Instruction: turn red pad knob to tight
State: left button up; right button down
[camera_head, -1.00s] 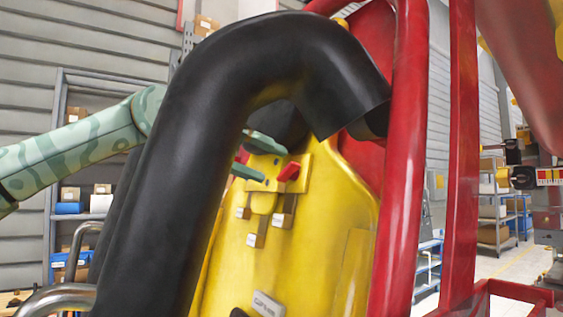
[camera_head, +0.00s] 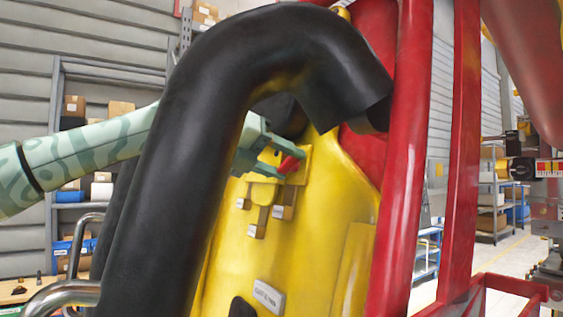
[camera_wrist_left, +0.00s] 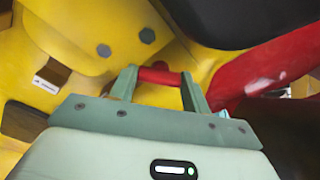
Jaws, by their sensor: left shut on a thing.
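The red pad knob (camera_head: 290,164) sits on a yellow plate fixed to the yellow seat back (camera_head: 315,225). My left gripper (camera_head: 281,161) reaches in from behind the black padded restraint and is shut on the red knob. In the left wrist view the red knob (camera_wrist_left: 160,76) lies between the two green fingertips (camera_wrist_left: 157,78), with its ends hidden by them. My right gripper is not in view.
The thick black restraint (camera_head: 185,150) arches in front of my left arm and hides part of it. Red frame tubes (camera_head: 405,150) stand to the right. Small labelled brown blocks (camera_head: 257,225) hang below the plate. A label (camera_head: 269,296) sits lower on the seat.

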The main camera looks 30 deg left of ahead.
pick_arm(q)
jog(key=shift+f+m+b, duration=0.1)
jog(key=shift+m+b, duration=0.5)
jog(key=shift+m, duration=0.3)
jog(key=shift+m+b, duration=0.3)
jog(key=shift+m, duration=0.4)
jog(key=shift+r+m+y, duration=0.2)
jog(key=shift+m+y, duration=0.4)
jog(key=shift+m, duration=1.1)
jog(key=o, duration=0.7)
jog(key=shift+s, duration=0.1)
